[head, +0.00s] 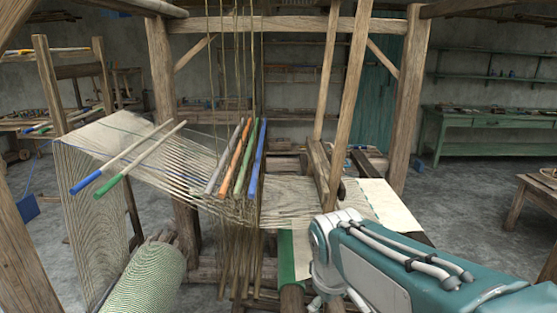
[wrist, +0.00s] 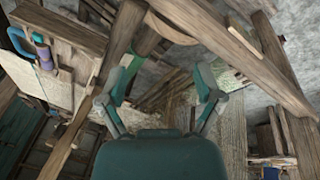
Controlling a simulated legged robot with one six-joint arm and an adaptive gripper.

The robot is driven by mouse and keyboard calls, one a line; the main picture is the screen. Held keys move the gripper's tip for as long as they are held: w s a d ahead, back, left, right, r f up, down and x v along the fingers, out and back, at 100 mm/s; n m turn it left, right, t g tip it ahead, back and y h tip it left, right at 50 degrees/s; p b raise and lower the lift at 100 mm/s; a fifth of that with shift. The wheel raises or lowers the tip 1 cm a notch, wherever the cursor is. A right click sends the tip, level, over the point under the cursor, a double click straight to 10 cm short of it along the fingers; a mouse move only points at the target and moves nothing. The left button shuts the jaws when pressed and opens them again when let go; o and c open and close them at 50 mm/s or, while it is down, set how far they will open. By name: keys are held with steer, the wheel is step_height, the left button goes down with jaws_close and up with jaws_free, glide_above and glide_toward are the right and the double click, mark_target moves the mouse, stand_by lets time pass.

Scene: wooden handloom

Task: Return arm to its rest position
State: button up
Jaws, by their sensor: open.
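My gripper (wrist: 165,92) shows in the wrist view with its two fingers spread apart and nothing between them. Wooden beams of the loom lie beyond the fingers in that view, tilted by the camera's angle. In the head view my teal and white arm reaches in from the lower right, and its pale joint is in front of the loom's cloth end. The gripper itself cannot be made out in the head view. The wooden handloom (head: 286,25) fills the middle, with pale warp threads (head: 130,140) stretched across it.
Orange, green, blue and grey bars (head: 238,155) stand across the warp. Two rods with blue and green ends (head: 128,157) lie on it. A wound warp roll (head: 150,277) is at lower left. A green bench (head: 490,122) and a wooden table (head: 540,190) stand right, with open floor between.

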steer(key=s+d+m+t, duration=0.1)
steer(key=s+d+m, duration=0.2)
steer(key=s, duration=0.3)
steer(key=s+d+r+m+t, duration=0.1)
steer(key=s+d+m, duration=0.2)
steer(key=s, duration=0.4)
steer(key=shift+s+r+m+t+y, duration=0.15)
steer(key=shift+s+m+t+y, duration=0.15)
steer(key=shift+m+t, duration=0.15)
